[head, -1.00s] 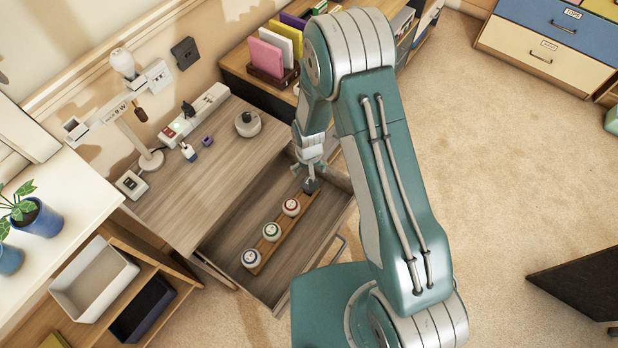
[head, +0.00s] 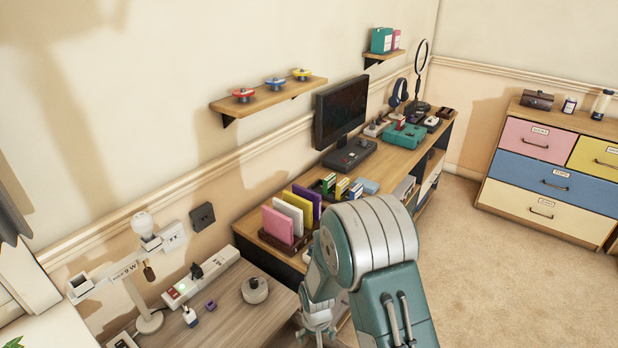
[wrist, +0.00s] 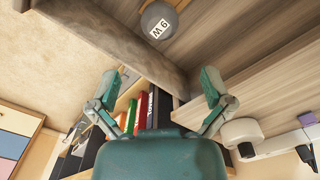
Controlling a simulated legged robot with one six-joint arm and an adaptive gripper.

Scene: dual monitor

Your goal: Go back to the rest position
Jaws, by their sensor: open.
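My gripper (wrist: 162,78) is open in the wrist view, its two teal fingers spread apart with nothing between them. A grey round piece with a white label, seemingly "9 W" upside down (wrist: 158,20), lies beyond the fingertips and apart from them, against wooden boards. In the head view my arm is bent over the side of the wooden desk (head: 232,308). My gripper hangs at the bottom edge there (head: 318,325), its fingertips cut off or hidden.
A lamp (head: 150,322), power strip (head: 200,284) and round grey device (head: 255,290) stand on the desk. Behind my arm are coloured folders (head: 280,224) and a monitor (head: 340,112) on a longer desk. Open carpet (head: 490,280) lies right.

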